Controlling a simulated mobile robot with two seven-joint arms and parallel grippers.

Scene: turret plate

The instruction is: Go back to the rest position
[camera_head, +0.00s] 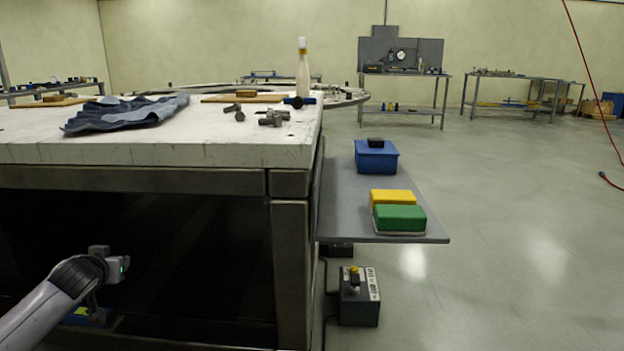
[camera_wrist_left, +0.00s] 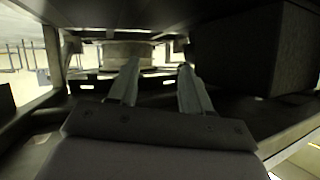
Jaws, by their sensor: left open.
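My left arm comes in from the lower left of the head view. Its wrist end (camera_head: 108,266) is low in front of the dark side of the workbench, below the white top. In the left wrist view my left gripper (camera_wrist_left: 158,72) shows two separated fingers with nothing between them, so it is open and empty. Around it the wrist view shows a dark space with a dark box-like block (camera_wrist_left: 245,60) at the right and a pale round shape (camera_wrist_left: 127,50) ahead. My right gripper is in neither view.
The white workbench top (camera_head: 200,152) carries a blue cloth (camera_head: 125,112), several metal parts (camera_head: 270,118) and a white bottle (camera_head: 303,72). A grey side shelf (camera_head: 345,200) holds a blue box (camera_head: 376,157) and yellow (camera_head: 392,197) and green (camera_head: 400,218) blocks. Floor at right is clear.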

